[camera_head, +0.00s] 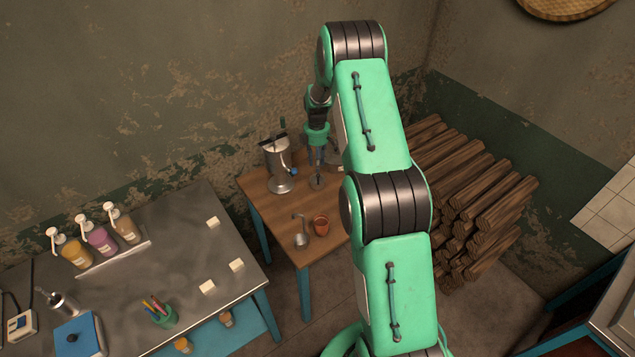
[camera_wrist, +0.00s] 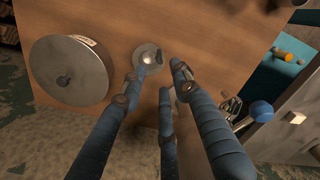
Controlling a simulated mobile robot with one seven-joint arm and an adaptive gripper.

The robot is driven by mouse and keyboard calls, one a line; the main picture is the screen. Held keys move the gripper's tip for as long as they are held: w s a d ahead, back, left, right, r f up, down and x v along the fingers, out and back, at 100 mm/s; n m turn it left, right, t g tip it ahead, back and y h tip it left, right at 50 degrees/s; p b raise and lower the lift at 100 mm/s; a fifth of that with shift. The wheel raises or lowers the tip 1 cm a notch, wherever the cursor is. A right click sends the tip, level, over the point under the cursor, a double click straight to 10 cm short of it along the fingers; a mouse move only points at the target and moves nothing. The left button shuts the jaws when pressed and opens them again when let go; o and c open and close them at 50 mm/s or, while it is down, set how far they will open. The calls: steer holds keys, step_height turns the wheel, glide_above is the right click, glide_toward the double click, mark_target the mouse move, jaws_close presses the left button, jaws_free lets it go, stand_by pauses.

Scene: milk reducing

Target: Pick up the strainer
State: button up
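My gripper (camera_head: 317,184) points down over the wooden table, close to the metal canister. In the wrist view its long blue fingers (camera_wrist: 163,66) are apart, with nothing clearly held between them. A small round metal disc (camera_wrist: 148,53) with a dark part on it lies by the left fingertip. It also shows under the fingertips in the head view (camera_head: 313,185) and may be the strainer; I cannot tell for sure. Whether a finger touches it is unclear. A metal ladle-like tool (camera_head: 301,239) with a raised handle stands nearer the table's front.
The metal canister (camera_head: 279,166) with a blue knob (camera_wrist: 262,111) stands beside my gripper. A large round metal vessel (camera_wrist: 69,71) is on the other side. A small terracotta pot (camera_head: 321,226) sits near the ladle-like tool. A metal workbench (camera_head: 180,252) with bottles stands left.

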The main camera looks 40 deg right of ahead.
mark_target(317, 174)
steer(key=shift+f, duration=1.1)
steer(key=shift+f, duration=0.1)
steer(key=shift+s+f+p, duration=0.2)
steer(key=shift+f+p, duration=0.1)
steer(key=shift+f, duration=2.2)
jaws_close()
